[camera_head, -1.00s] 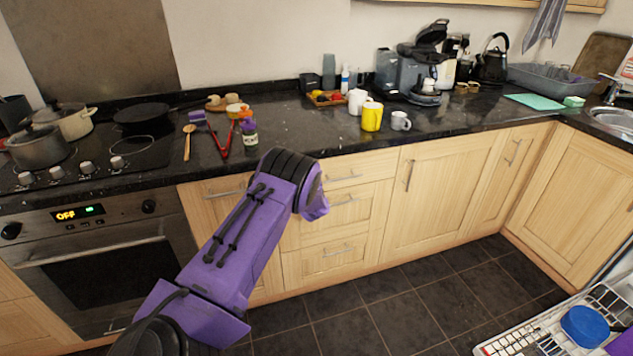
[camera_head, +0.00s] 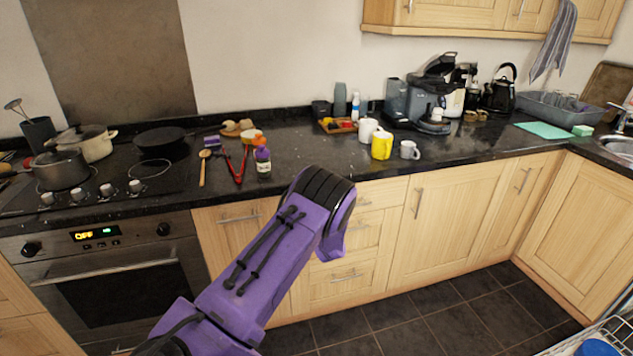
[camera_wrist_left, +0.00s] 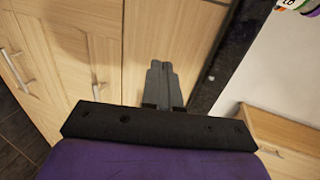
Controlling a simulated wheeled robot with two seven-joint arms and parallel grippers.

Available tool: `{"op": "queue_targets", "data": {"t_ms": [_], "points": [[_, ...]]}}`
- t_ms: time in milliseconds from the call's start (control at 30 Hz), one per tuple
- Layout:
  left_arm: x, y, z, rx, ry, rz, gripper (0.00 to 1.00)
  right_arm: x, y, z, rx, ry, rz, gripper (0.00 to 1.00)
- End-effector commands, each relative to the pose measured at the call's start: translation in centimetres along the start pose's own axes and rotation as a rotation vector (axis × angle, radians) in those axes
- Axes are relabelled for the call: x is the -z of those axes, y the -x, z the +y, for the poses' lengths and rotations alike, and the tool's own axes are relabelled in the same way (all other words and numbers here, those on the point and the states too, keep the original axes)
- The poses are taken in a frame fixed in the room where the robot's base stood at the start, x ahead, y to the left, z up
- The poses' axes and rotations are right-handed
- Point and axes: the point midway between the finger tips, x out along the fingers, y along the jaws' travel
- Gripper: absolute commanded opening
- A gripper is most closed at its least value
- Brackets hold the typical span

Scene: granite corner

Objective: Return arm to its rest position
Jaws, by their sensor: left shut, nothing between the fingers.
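My purple left arm comes in from the lower left in the head view and reaches up in front of the drawers, below the counter edge. Its gripper is hidden behind the arm there. In the left wrist view my left gripper (camera_wrist_left: 162,68) is shut and empty, its two grey fingers together. It points along the wooden cupboard fronts (camera_wrist_left: 95,45), with the dark counter edge (camera_wrist_left: 228,60) to its right. My right gripper is not in view.
The black counter (camera_head: 300,150) holds a purple-labelled bottle (camera_head: 262,160), red tongs (camera_head: 236,165), a yellow mug (camera_head: 381,146), white mugs and a coffee machine (camera_head: 430,95). Pots stand on the hob at left. A white rack (camera_head: 610,335) is at lower right. The tiled floor (camera_head: 440,310) is clear.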

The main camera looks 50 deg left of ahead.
Motion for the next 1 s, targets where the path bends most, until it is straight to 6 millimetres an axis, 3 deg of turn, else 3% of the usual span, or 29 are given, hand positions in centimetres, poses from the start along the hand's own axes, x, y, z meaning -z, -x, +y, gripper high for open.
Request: {"op": "queue_targets", "data": {"t_ms": [100, 300, 733, 867, 967, 1000], "points": [[0.4, 3.3, 0.5, -0.003, -0.004, 0.007, 0.0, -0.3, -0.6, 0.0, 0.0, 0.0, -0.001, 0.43], [0.5, 6.5, 0.5, -0.004, -0.005, 0.007, 0.0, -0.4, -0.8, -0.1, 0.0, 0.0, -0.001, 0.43], [0.3, 6.9, 0.5, -0.005, 0.029, 0.004, 0.0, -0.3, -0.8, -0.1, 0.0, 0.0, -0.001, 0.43], [0.2, 7.1, 0.5, 0.004, 0.288, 0.02, 0.0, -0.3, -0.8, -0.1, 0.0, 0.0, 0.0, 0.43], [-0.5, 8.8, 3.2, -0.051, 0.57, 0.062, 0.0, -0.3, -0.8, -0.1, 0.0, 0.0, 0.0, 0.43], [-0.9, 10.0, 5.2, -0.098, 0.674, 0.075, 0.0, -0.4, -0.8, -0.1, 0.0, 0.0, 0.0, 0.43]]}}
